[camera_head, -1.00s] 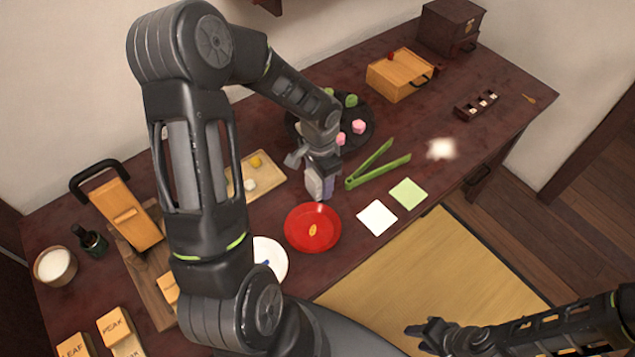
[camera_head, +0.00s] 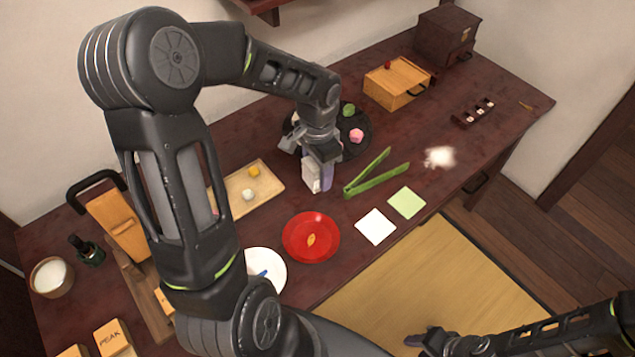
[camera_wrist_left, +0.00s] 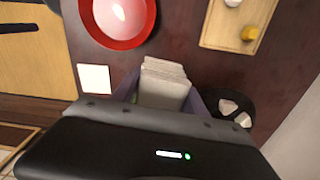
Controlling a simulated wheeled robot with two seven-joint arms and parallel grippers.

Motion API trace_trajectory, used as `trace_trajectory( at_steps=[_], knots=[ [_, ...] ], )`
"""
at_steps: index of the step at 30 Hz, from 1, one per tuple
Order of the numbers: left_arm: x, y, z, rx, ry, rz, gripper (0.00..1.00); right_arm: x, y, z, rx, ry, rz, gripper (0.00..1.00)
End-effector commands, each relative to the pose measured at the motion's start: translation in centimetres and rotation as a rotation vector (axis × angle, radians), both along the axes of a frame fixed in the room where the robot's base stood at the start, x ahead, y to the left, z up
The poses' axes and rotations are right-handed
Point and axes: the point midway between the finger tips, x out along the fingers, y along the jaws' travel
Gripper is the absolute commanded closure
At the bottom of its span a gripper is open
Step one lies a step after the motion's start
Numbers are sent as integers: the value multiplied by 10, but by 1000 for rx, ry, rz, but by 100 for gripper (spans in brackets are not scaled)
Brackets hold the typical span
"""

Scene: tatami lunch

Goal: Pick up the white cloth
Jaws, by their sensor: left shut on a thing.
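The white cloth (camera_head: 311,177) looks like a folded, layered off-white bundle between the fingers of my left gripper (camera_head: 318,180). In the left wrist view the cloth (camera_wrist_left: 163,84) sticks out between the greyish-purple fingers (camera_wrist_left: 160,95), which are shut on it. The gripper points down over the dark table, just left of the green tongs; I cannot tell exactly how high the cloth is above the wood. My right gripper (camera_head: 425,340) is at the bottom edge, over the tatami, dark and too small to tell whether it is open.
Green tongs (camera_head: 378,180), a red plate (camera_head: 290,252), a flat white square (camera_head: 376,227) and a green square (camera_head: 407,202) lie close by. A dark round tray (camera_head: 362,125) with sweets stands behind the gripper, and a wooden tray (camera_head: 235,205) lies left. A white fluffy patch (camera_head: 440,157) is on the right.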

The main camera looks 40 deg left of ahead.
Motion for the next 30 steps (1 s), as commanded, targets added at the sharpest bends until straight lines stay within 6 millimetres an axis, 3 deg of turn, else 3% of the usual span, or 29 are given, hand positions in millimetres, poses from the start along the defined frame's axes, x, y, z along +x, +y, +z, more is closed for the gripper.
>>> trace_trajectory(
  at_steps=[6, 23, 24, 30],
  knots=[
    [0, 0, 20, 1, -1, 1, 89, 0, 0, -1, 0, 0, 0, 64],
    [0, 0, 20, 0, 0, 0, 89, 0, 0, -1, 0, 0, 0, 64],
    [0, 0, 20, 0, 0, 0, 53, 0, 0, -1, 0, 0, 0, 64],
    [0, 0, 20, 0, 1, 0, 69, 0, 0, -1, 0, 0, 0, 64]
  ],
)
